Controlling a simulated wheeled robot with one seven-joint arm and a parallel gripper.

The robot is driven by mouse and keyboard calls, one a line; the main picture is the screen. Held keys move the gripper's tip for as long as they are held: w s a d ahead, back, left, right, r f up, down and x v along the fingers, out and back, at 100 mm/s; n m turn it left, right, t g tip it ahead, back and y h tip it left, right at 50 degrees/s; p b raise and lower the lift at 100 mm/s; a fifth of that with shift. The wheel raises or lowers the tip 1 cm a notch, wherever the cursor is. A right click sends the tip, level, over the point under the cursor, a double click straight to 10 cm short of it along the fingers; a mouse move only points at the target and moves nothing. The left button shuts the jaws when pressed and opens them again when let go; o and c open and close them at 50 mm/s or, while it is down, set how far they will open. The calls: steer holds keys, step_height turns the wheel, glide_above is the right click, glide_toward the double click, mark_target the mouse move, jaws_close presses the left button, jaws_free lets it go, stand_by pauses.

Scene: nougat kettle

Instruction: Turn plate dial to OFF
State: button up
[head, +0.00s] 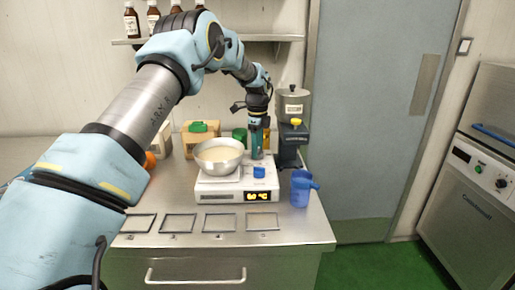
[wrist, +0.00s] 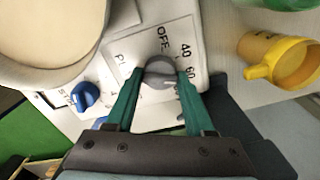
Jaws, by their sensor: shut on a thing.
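The hot plate (head: 215,190) is a white unit on the steel counter, with a lit yellow display (head: 258,196) too small to read surely. The plate dial (wrist: 159,68) is a round grey knob in the wrist view, ringed by marks OFF, 40, 60 and others partly hidden. My gripper (wrist: 160,80) has its two green fingers shut on the dial, one on each side. In the head view my gripper (head: 257,155) points down behind the display side of the plate. I cannot tell which mark the dial points to.
A steel bowl (head: 219,168) of pale contents sits on the plate, close left of my gripper. A blue knob (wrist: 86,95) is near the fingers. A yellow cup (wrist: 282,60) stands beside the plate. A blue jug (head: 300,190) stands at the counter's right edge.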

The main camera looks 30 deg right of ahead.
jaws_close()
steer(key=shift+n, duration=0.5)
steer(key=n+b, duration=0.1)
steer(key=n, duration=0.5)
steer(key=shift+n, duration=0.3)
steer(key=n+b, duration=0.1)
steer(key=n, duration=0.9)
steer(key=shift+n, duration=0.4)
